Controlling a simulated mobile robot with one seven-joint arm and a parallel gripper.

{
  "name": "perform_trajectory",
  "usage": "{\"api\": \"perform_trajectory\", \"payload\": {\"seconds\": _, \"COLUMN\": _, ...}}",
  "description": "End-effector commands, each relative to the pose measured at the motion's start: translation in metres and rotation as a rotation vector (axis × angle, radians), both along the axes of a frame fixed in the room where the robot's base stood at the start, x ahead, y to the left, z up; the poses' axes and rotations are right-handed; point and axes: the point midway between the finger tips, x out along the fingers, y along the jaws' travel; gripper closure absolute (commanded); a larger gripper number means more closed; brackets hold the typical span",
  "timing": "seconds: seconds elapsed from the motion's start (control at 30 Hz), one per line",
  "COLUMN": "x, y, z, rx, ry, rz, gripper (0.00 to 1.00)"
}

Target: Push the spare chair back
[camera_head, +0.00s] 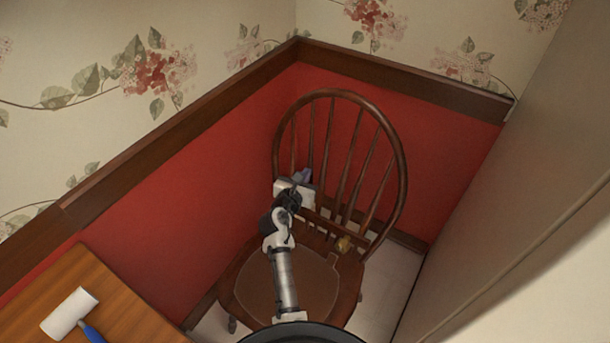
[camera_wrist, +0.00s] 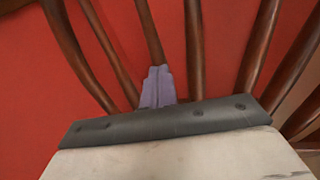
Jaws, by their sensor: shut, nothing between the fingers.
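The spare chair (camera_head: 395,170) is dark brown wood with a rounded spindle back and a flat seat. It stands in the corner in the head view, its back towards the red wall. My gripper (camera_head: 303,176) is shut and empty, held above the seat at the chair back's left spindles. In the wrist view the purple-grey fingertips (camera_wrist: 158,86) point at the spindles (camera_wrist: 193,50), close to one of them. I cannot tell whether they touch. My arm hides part of the seat, and the front of the chair is partly hidden by my body.
A wooden table (camera_head: 110,300) with a white and blue roller-like tool (camera_head: 70,314) stands at the lower left. Red walls with brown rails close the corner. A grey panel (camera_head: 510,170) rises at right.

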Motion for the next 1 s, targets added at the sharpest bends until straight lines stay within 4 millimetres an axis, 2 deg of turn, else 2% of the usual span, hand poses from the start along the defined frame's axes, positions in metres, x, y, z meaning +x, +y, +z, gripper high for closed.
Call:
{"api": "perform_trajectory", "payload": {"seconds": 0.2, "x": 0.002, "y": -0.001, "z": 0.001, "rx": 0.0, "ry": 0.0, "rz": 0.0, "gripper": 1.0}}
{"api": "perform_trajectory", "payload": {"seconds": 0.37, "x": 0.013, "y": -0.009, "z": 0.002, "rx": 0.0, "ry": -0.001, "rz": 0.0, "gripper": 1.0}}
{"api": "perform_trajectory", "payload": {"seconds": 0.57, "x": 0.046, "y": -0.032, "z": 0.005, "rx": -0.002, "ry": -0.003, "rz": -0.003, "gripper": 1.0}}
{"api": "perform_trajectory", "payload": {"seconds": 1.0, "x": 0.133, "y": -0.091, "z": 0.001, "rx": -0.002, "ry": -0.004, "rz": -0.003, "gripper": 1.0}}
